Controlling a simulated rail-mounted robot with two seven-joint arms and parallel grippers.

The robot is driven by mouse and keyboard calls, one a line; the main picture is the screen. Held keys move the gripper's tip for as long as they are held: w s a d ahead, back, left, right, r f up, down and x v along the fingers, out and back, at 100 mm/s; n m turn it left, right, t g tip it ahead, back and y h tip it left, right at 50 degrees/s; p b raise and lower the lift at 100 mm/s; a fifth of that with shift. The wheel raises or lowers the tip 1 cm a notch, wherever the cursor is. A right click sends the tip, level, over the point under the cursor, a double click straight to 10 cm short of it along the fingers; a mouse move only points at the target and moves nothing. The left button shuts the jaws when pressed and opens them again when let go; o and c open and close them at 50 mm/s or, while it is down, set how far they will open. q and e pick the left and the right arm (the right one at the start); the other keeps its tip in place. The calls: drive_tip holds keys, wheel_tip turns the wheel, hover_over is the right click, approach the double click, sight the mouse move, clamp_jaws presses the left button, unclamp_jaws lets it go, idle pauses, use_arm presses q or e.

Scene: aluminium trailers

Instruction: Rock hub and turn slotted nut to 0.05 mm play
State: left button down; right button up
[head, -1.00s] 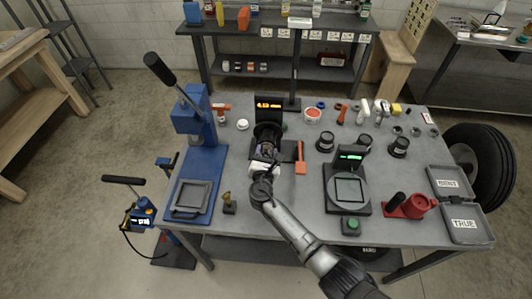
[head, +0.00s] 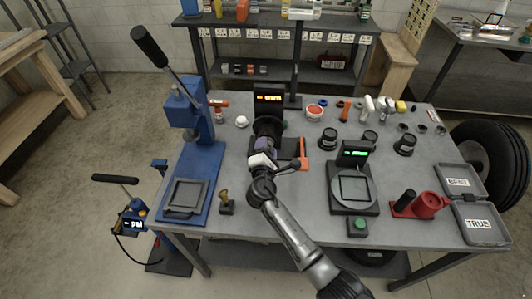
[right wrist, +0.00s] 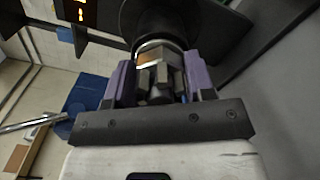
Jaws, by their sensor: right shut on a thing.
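The black hub (head: 268,126) stands on its fixture in the middle of the bench, below a small display with orange digits (head: 269,98). In the right wrist view the slotted nut (right wrist: 161,82) shows as a grey metal piece with slots at the hub's near end. My right gripper (head: 264,146) is at the hub's near side. Its two purple fingers (right wrist: 161,80) are shut on the slotted nut, one on each side. In the head view the gripper and arm hide the nut. My left gripper is not in view.
An orange-handled tool (head: 302,147) lies just right of the hub. The blue press (head: 190,125) stands at left, and a round scale (head: 354,188) with a green display at right. A red tool (head: 417,205) and an open grey case (head: 480,220) are farther right.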

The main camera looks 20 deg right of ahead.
drive_tip(key=shift+f+m+b, duration=0.1)
drive_tip(key=shift+m+b, duration=0.9)
drive_tip(key=shift+m, duration=0.5)
drive_tip(key=o, duration=0.9)
drive_tip(key=shift+s, duration=0.1)
drive_tip(key=p+v, duration=0.1)
drive_tip(key=v, duration=1.2)
drive_tip(key=shift+s+a, duration=0.2)
drive_tip(key=shift+s, duration=0.05)
